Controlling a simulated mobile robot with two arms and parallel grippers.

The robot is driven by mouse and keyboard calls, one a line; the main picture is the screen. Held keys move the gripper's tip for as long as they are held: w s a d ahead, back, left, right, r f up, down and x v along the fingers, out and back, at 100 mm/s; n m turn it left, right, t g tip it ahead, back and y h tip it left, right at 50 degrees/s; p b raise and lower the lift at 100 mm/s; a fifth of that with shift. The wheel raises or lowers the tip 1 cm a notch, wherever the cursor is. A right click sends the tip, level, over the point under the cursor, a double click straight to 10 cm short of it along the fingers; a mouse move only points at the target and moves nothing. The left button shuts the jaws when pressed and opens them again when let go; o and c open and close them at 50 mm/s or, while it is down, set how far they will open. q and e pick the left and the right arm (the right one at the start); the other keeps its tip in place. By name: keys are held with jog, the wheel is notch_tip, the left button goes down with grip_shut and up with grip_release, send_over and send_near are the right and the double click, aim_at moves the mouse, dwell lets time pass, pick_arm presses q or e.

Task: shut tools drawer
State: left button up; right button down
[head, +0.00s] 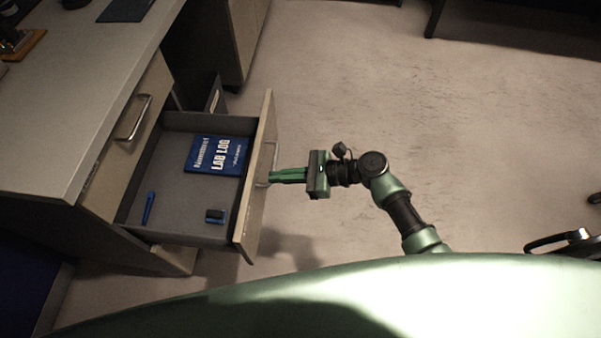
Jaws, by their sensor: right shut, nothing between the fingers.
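A drawer (256,190) stands pulled out from the desk on the left in the head view. Inside it lie a blue lab log book (216,156), a blue pen (148,208) and a small blue and black block (215,216). A metal bar handle is on the drawer's outer front face. My right gripper (270,177) is shut and empty, with its green fingertips at the drawer front beside the handle. I cannot tell whether they touch it. My left gripper is not in view.
The desk top (78,90) carries a dark flat item (126,10) at the back. A cabinet (240,40) stands behind. The floor (440,130) to the right is mostly clear.

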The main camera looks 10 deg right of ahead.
aim_at(254, 176)
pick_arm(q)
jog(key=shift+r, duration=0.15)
pick_arm(e)
jog(key=shift+w+a, duration=0.3)
jog(key=shift+a, duration=0.5)
jog(key=shift+w+a, duration=0.25)
jog(key=shift+a, duration=0.55)
